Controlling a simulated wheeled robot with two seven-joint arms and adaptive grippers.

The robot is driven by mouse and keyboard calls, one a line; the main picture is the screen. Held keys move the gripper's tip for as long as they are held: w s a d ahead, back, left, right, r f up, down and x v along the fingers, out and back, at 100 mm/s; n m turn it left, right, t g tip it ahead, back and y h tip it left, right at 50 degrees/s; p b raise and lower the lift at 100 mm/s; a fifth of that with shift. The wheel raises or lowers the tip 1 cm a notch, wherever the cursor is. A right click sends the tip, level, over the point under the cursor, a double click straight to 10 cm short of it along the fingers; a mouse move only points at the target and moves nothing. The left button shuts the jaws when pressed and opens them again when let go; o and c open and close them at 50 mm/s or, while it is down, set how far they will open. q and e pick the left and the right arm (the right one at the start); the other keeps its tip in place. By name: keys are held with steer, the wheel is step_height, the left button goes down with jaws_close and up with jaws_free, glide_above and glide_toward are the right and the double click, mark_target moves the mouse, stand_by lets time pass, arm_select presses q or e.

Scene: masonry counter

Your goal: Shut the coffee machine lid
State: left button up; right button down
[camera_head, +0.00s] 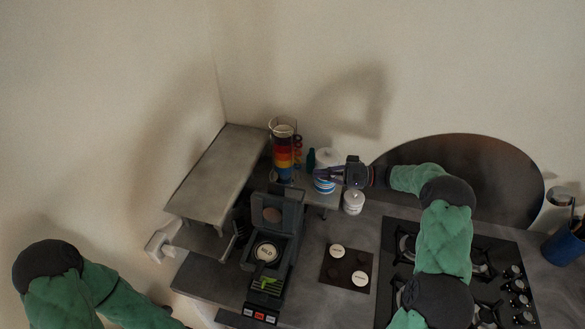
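The coffee machine (262,283) is a dark, narrow unit on the counter left of centre. Its lid (267,211) stands raised at the back end, showing its inner face. A round capsule-like disc with a white label (265,253) sits in the opening in front of the lid. My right gripper (320,175) is behind and to the right of the lid, apart from it, in front of a striped canister. Its fingers point left; they are too small and dark to tell open from shut. My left arm shows at the lower left, but its gripper is out of view.
A grey raised shelf (222,172) stands left of the machine. A rack of coloured cups (284,152), a striped canister (325,185) and a white jar (353,203) are behind it. A dark tray with two white discs (347,268) and a gas hob (400,285) lie to the right.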

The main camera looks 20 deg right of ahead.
arm_select(q)
steer(key=r+p, duration=0.2)
steer(key=s+r+p, duration=0.1)
steer(key=r+p, duration=0.1)
steer(key=r, duration=0.1)
steer(key=shift+p, duration=0.35)
arm_select(e)
steer(key=s+a+r, duration=0.1)
steer(key=a, duration=1)
steer(key=shift+a+r, duration=0.2)
steer(key=shift+s, duration=0.1)
